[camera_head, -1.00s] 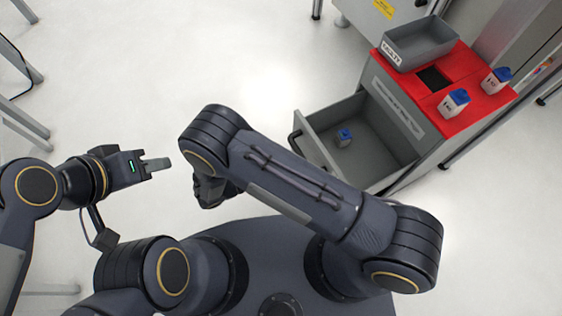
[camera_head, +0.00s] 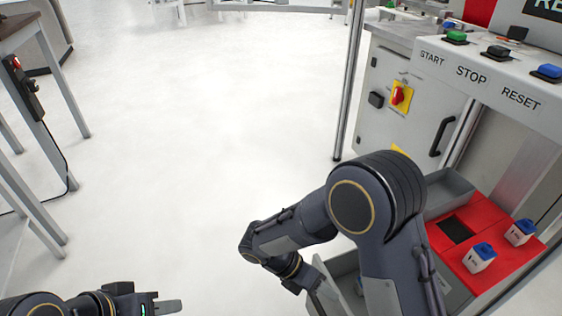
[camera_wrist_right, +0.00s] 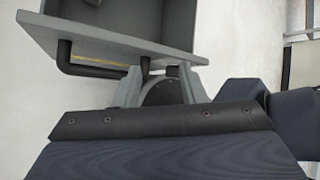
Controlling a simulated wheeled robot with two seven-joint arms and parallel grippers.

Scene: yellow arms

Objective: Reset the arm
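The blue button (camera_head: 547,71) over the RESET label stands at the far right of the white control panel (camera_head: 490,78) in the head view. My left gripper (camera_head: 178,306) is low at the left, far from the panel, over bare floor. I cannot tell how far its fingers are apart. My right arm reaches down and its gripper (camera_head: 322,286) is beside the open drawer (camera_head: 347,290), below the panel. In the right wrist view its two fingers (camera_wrist_right: 158,78) stand apart near the drawer's dark handle (camera_wrist_right: 95,72). I cannot tell whether they touch it.
Green (camera_head: 456,36) and black (camera_head: 498,51) buttons sit over START and STOP. A red top (camera_head: 462,270) below carries two blue-capped containers (camera_head: 480,258) (camera_head: 520,232) and a grey bin (camera_head: 447,190). A metal post (camera_head: 350,90) stands left of the panel.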

